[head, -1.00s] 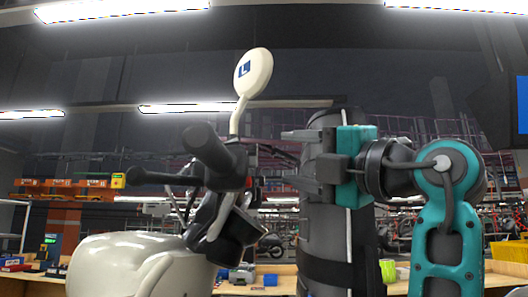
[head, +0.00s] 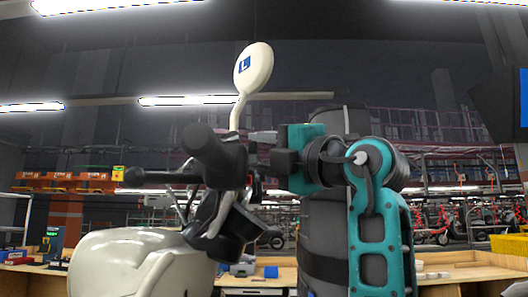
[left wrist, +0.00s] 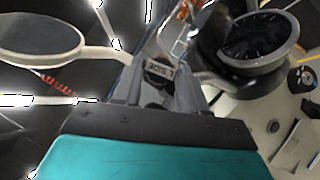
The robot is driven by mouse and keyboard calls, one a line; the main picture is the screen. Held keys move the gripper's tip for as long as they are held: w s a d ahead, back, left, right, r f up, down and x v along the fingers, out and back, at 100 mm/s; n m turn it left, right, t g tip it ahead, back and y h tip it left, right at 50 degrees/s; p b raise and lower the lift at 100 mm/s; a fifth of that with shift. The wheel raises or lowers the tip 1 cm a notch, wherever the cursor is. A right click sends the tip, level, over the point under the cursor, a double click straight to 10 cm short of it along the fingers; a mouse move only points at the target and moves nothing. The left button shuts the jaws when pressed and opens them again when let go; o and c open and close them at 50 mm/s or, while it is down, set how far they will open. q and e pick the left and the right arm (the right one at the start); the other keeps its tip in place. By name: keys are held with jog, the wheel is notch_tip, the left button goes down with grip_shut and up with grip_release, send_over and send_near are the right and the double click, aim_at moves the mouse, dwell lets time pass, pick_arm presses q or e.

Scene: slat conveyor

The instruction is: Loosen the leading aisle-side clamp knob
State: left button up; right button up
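My left gripper (head: 262,163), on a teal and grey arm, is beside the black handlebar assembly (head: 222,165) of a cream scooter (head: 140,262). Its fingers stand apart, one above the other, close to the stem of the cream mirror (head: 253,70). In the left wrist view the two grey fingers (left wrist: 158,88) are spread, with a dark part bearing a light lettered label (left wrist: 159,69) showing between them. I cannot tell whether they touch it. The mirror also shows there (left wrist: 40,40). No clamp knob can be made out clearly. My right gripper is not in view.
A round black gauge (left wrist: 258,42) sits close on the right in the left wrist view. A dark grey column stands behind my arm. A wooden bench (head: 455,270) with small blue and grey items runs behind. Orange bins (head: 65,180) stand at the far left.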

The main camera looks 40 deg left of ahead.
pick_arm(q)
jog(key=c, duration=0.7)
